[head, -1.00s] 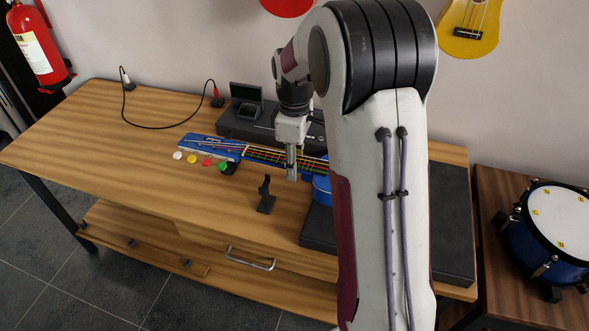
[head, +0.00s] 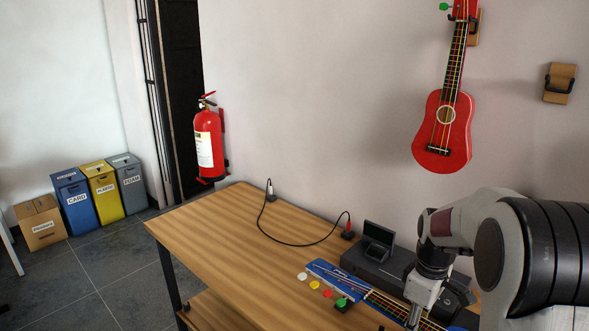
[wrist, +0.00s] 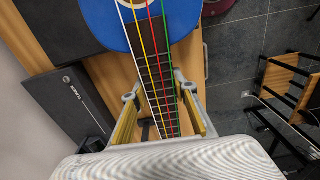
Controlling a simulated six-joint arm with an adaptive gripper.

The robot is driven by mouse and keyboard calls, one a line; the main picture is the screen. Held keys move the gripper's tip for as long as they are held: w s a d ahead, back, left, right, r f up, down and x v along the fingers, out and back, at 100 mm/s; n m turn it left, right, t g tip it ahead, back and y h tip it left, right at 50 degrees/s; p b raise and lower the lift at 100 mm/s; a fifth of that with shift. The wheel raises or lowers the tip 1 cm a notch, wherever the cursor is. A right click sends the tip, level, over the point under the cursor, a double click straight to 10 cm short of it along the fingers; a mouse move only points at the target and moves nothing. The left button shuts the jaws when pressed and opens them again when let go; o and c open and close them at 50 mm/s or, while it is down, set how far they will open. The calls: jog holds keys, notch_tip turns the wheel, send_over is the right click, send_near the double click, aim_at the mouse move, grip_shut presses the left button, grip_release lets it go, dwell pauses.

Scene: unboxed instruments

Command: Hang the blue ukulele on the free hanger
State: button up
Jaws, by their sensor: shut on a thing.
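The blue ukulele (head: 328,270) lies along the wooden table, its blue headstock with coloured pegs pointing left in the head view. The free hanger (head: 559,84), a wooden block with a dark hook, is empty on the wall at upper right.
A red ukulele (head: 443,132) hangs on the wall left of the free hanger. A dark box (head: 355,261) with a small device (head: 378,238) and a black cable stand behind the headstock. The table's left part (head: 215,232) is clear. A fire extinguisher (head: 209,145) hangs beyond.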

jog(key=m, duration=0.2)
jog(key=shift+f+m, duration=0.1)
jog(key=shift+m, duration=0.2)
jog(key=shift+s+a+f+m, duration=0.1)
jog(key=shift+a+f+m, duration=0.1)
jog(key=shift+m, duration=0.6)
jog(key=shift+s+a+f+m, duration=0.15)
jog(key=shift+a+m, duration=0.45)
jog(key=shift+m, duration=0.5)
jog(key=s+a+m, duration=0.1)
jog(key=a+m, duration=0.1)
jog(key=a, duration=0.9)
jog(key=shift+f, duration=0.35)
jog(key=shift+d, duration=0.1)
